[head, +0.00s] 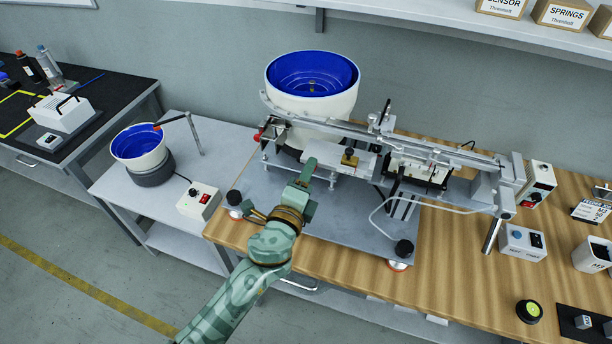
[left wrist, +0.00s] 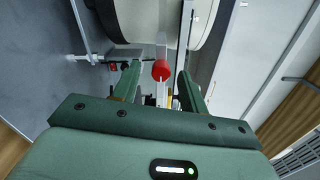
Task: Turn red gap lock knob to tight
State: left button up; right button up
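In the left wrist view a round red knob (left wrist: 161,70) shows between the fingers of my left gripper (left wrist: 158,78), which are apart on either side of it. I see no contact, and the depth between fingertips and knob is hard to judge. In the head view my left gripper (head: 318,172) is over the left part of the metal feeder plate, in front of the big bowl. A small red part (head: 257,136) shows left of the rail there; I cannot tell whether it is the same knob. My right gripper is out of view.
A white feeder bowl with blue inside (head: 312,90) stands behind the gripper. A long metal rail (head: 440,152) runs to the right. Black levelling knobs (head: 404,248) stand on the plate. A smaller bowl (head: 140,148) and a control box (head: 198,200) are at left. The front wooden bench is partly clear.

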pick_arm(q)
jog(key=shift+s, duration=0.1)
jog(key=b+v, duration=0.1)
jog(key=v, duration=1.5)
jog(key=shift+b, duration=0.3)
